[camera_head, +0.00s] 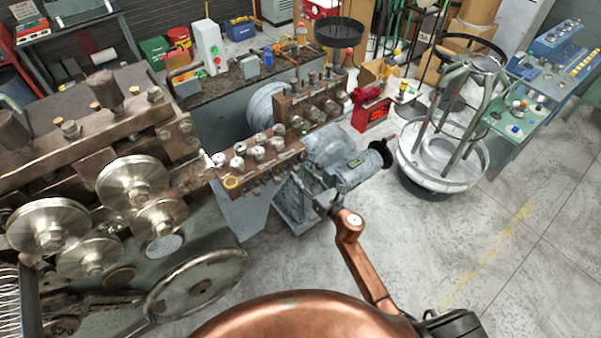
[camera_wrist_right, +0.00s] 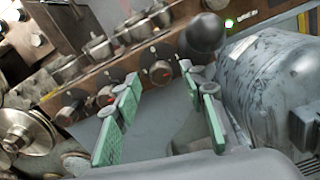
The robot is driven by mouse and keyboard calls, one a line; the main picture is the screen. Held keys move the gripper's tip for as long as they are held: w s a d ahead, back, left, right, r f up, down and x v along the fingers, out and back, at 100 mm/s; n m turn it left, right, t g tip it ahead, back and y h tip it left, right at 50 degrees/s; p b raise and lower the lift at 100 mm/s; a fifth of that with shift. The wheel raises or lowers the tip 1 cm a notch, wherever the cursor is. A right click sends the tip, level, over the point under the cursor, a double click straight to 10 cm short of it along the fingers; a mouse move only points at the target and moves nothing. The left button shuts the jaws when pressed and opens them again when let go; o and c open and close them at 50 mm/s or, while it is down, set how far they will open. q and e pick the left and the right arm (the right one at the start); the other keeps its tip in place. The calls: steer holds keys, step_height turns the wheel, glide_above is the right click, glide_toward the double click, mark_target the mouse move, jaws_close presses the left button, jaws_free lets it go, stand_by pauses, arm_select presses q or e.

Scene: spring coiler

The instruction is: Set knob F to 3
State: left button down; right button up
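A brown panel (camera_head: 258,160) with a row of several round knobs sits at the centre of the head view; it also shows in the right wrist view (camera_wrist_right: 135,65). Its front face carries dark knobs with red marks, one (camera_wrist_right: 160,72) ahead of the fingers and another (camera_wrist_right: 105,97) behind the left finger. Their letters and scale numbers are too small to read, so I cannot tell which is knob F. My right gripper (camera_wrist_right: 165,88) is open, with green pads apart and nothing between them. My left gripper is out of view.
A grey motor (camera_wrist_right: 268,85) stands close on the right of my right gripper. A black ball (camera_wrist_right: 205,32) is just beyond the fingers. Metal rollers (camera_head: 132,182) and a handwheel (camera_head: 197,285) stand at left. The floor (camera_head: 440,240) at right is clear.

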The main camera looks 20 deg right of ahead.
steer(key=shift+x, duration=0.85)
steer(key=shift+c, duration=0.4)
jaws_close()
